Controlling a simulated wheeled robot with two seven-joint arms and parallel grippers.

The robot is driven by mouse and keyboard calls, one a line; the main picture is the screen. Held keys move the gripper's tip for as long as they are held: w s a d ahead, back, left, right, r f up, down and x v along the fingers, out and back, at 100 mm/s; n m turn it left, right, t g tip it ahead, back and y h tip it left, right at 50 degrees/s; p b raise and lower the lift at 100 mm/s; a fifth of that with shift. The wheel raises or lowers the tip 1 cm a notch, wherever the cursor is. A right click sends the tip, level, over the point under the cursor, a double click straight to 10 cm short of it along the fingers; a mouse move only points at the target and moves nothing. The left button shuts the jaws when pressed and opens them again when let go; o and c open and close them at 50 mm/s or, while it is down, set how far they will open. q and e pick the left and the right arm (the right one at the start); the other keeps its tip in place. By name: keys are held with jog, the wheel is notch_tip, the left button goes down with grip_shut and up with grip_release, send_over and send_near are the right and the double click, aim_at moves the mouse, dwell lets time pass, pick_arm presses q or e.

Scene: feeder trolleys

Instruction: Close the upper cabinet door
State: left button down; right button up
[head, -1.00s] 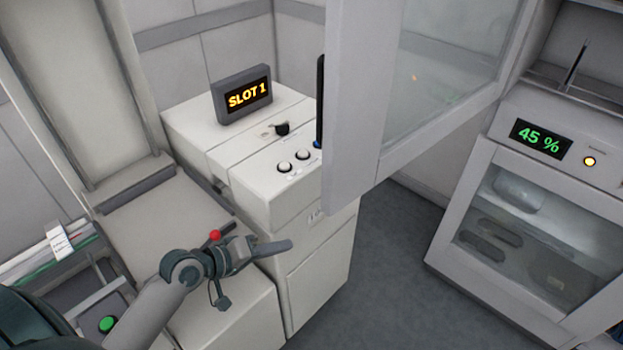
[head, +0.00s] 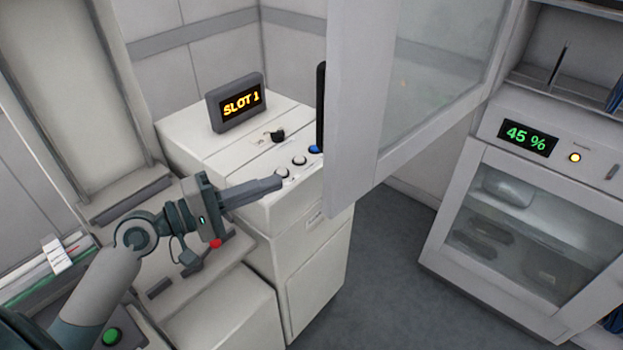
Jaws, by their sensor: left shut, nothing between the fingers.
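The upper cabinet door (head: 358,120) is a grey-framed glass panel. It stands open, swung out from the cabinet at the right, with its near edge toward the middle of the head view. The shelf opening behind its hinge side shows at the top right. My left gripper (head: 277,183) is shut and empty, with its fingers pointing right toward the door's near edge. In the picture its tips are left of the door and overlap the front of the white machine. I cannot tell whether they touch the machine. My right gripper is not in view.
A white machine (head: 315,255) with a SLOT 1 display (head: 240,101) and knobs stands left of the door. A lower glass-fronted cabinet (head: 455,195) with a 45 % display (head: 527,138) is at the right. Grey floor (head: 385,270) between them is clear.

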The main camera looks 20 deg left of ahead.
aim_at(326, 181)
pick_arm(q)
jog(key=shift+w+d, duration=0.1)
jog(key=w+d+p, duration=0.1)
jog(key=d, duration=0.2)
jog(key=w+d+p, duration=0.1)
jog(key=w+d, duration=0.1)
jog(key=d, duration=0.1)
jog(key=w+d+p, duration=0.1)
jog(key=w+d, duration=0.1)
jog(key=d, duration=0.1)
jog(key=shift+w+d, duration=0.25)
jog(key=shift+d, duration=0.15)
jog(key=shift+d+f, duration=0.1)
jog(key=shift+d, duration=0.05)
